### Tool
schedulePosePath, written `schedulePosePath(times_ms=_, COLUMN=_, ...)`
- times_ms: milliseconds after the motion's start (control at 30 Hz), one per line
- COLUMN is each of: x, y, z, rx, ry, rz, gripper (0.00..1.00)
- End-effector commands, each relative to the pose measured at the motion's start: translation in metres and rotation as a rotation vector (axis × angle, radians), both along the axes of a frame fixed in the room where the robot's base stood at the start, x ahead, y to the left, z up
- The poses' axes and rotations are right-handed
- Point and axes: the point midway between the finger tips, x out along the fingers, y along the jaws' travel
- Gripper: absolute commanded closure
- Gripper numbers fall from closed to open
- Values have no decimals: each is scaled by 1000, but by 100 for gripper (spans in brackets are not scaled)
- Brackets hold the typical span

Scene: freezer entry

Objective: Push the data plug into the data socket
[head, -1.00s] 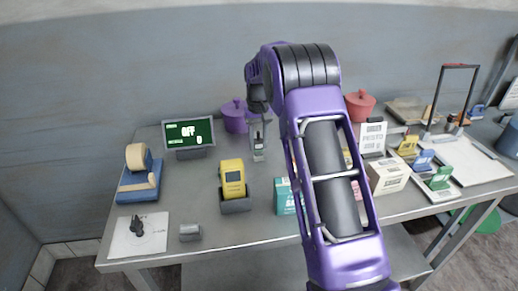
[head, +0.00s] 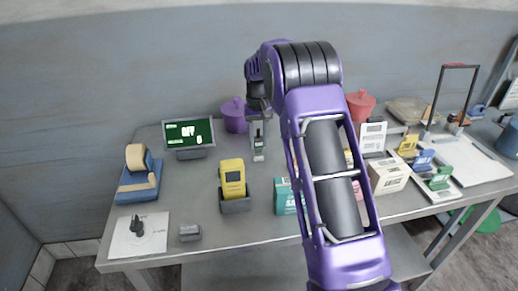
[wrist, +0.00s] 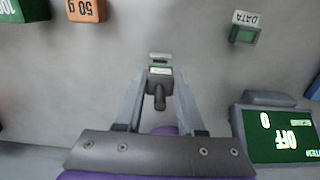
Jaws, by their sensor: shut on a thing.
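My gripper (wrist: 159,105) points down over the table, its two grey fingers shut on a small grey-green plug (wrist: 160,73) with a pale label and a dark round stub. In the head view, my gripper (head: 258,124) is partly behind my purple arm, and the plug (head: 259,142) hangs below it with a pale lower end. A small grey-green block (wrist: 243,36) with a label reading DATA lies up and to the right of the plug in the wrist view, apart from it; it looks like the data socket. I cannot place it surely in the head view.
A display reading OFF (head: 188,134) stands left of my gripper. A yellow device (head: 232,176) in a grey holder stands closer to the front. A tape dispenser (head: 139,180) is at the left. A teal box (head: 287,198) and an orange 50 g block (wrist: 86,9) stand nearby.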

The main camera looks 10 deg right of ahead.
Motion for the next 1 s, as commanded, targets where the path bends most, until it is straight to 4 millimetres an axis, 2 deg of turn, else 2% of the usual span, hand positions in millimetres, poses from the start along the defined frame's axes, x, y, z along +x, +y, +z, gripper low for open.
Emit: schedulePosePath(times_ms=1000, x=0, y=0, z=51, rx=0, ry=-2, rz=0, gripper=100)
